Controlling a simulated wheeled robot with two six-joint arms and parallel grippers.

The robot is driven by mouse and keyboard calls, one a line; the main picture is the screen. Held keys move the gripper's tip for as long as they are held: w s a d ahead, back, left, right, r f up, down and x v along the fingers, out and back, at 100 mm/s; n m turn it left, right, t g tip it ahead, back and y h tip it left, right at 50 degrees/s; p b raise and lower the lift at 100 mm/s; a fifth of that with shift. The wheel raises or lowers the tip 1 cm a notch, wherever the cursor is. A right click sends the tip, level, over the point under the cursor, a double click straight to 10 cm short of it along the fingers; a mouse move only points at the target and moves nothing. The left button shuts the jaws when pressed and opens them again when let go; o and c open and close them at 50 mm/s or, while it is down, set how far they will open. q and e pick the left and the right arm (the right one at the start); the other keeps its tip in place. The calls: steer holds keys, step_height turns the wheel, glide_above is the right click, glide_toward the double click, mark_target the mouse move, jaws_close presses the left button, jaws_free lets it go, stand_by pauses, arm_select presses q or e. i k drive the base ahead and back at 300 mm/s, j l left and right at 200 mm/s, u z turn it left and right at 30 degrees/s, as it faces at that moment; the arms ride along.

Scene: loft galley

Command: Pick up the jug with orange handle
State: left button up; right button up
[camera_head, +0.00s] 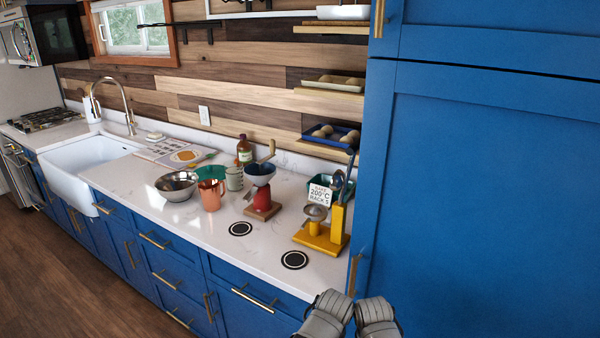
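An orange-brown jug (211,195) stands upright on the white counter, between a steel bowl (177,187) and a clear measuring jug (235,178). An orange handle shows on its side. Two grey ribbed gripper parts show side by side at the bottom edge, a left one (326,317) and a right one (377,317). They are in front of the counter, well away from the jug and touching nothing that I can see. I cannot tell whether they are open or shut.
A red hand grinder (262,198) and a yellow scale stand (322,236) with a sign stand to the right of the jug. A bottle (244,151) is behind. Two black discs (240,229) lie near the counter's front edge. A tall blue cabinet (480,200) bounds the right side.

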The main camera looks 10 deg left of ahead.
mark_target(234, 168)
steer(key=j+z, duration=0.4)
steer(key=i+j+z, duration=0.1)
steer(key=j+z, duration=0.65)
steer(key=k+j+z, duration=0.1)
steer(key=j+z, duration=0.15)
steer(key=z, duration=0.15)
steer(key=k+j+z, duration=0.1)
steer(key=j, duration=0.35)
steer(key=k+j, duration=0.25)
steer(key=j, duration=0.2)
steer(key=k+j+z, duration=0.15)
steer(key=j, duration=0.25)
steer(key=k+j+z, duration=0.1)
steer(key=j, duration=0.35)
steer(key=k+j, duration=0.35)
steer(key=i+j+z, duration=0.05)
